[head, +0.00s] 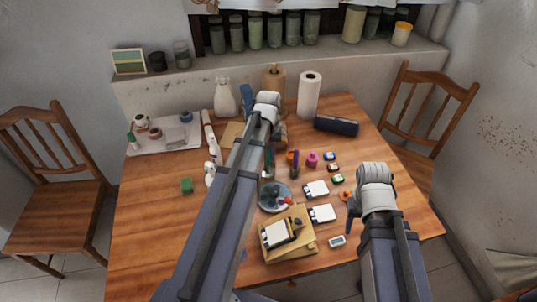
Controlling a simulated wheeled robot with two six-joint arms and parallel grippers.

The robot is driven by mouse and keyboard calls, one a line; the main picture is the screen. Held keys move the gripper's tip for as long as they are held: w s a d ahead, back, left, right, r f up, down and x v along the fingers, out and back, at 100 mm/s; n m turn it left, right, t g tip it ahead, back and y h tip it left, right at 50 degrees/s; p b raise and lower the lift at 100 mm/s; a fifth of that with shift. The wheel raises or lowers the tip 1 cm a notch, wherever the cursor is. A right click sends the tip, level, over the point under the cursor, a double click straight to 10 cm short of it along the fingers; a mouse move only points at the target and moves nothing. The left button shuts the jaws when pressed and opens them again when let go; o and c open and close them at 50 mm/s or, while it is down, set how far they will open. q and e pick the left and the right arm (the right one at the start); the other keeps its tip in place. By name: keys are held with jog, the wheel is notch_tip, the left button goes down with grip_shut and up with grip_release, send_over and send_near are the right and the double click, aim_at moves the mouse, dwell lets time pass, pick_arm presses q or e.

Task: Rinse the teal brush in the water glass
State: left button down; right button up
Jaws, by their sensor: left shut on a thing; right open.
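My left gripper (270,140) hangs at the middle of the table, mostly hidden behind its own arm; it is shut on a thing. A teal upright shape just below it, at the arm's edge, looks like the teal brush (268,155). Its lower end is at a small dark glass (267,173), which looks like the water glass; whether the tip is inside I cannot tell. My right gripper (377,208) is open over the table's right side, its fingers largely hidden by the arm.
A cup with a purple brush (295,160) stands close by on the right. A round grey dish (268,203) and a wooden board (302,243) lie nearer. Small paint pots (312,159) and white cards (322,213) are to the right. The table's front left (150,240) is clear.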

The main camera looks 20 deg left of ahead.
pick_arm(q)
jog(key=shift+r+p, duration=3.45)
jog(key=shift+r, duration=0.15)
notch_tip(320, 180, up, 5)
jog(key=p, duration=0.5)
